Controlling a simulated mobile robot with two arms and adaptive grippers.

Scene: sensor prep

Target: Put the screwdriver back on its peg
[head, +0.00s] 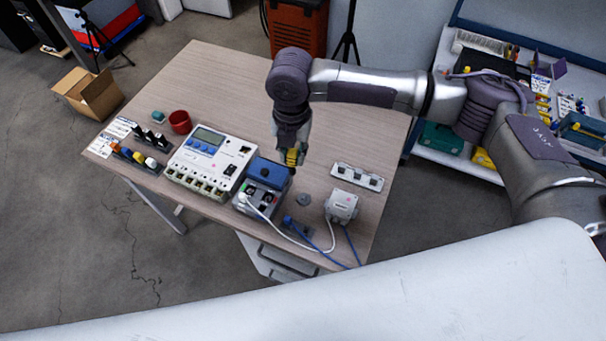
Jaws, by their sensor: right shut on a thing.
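My right gripper (292,143) points down over the table, to the right of the blue-topped box. It is shut on a yellow and dark item (292,158), which looks like the screwdriver's handle. Its lower end is small and hard to make out beside the blue-topped box, and I cannot tell whether it touches anything. I cannot clearly identify the peg. A small grey round piece (303,200) lies on the table below and right of the gripper. My left gripper is not in view.
On the wooden table (222,88) stand a white meter unit (207,158), a blue-topped box (266,172), a white sensor box (342,205) with cables, a white slotted strip (357,177) and a red cup (180,121). Small coloured parts sit at left. The table's back is clear.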

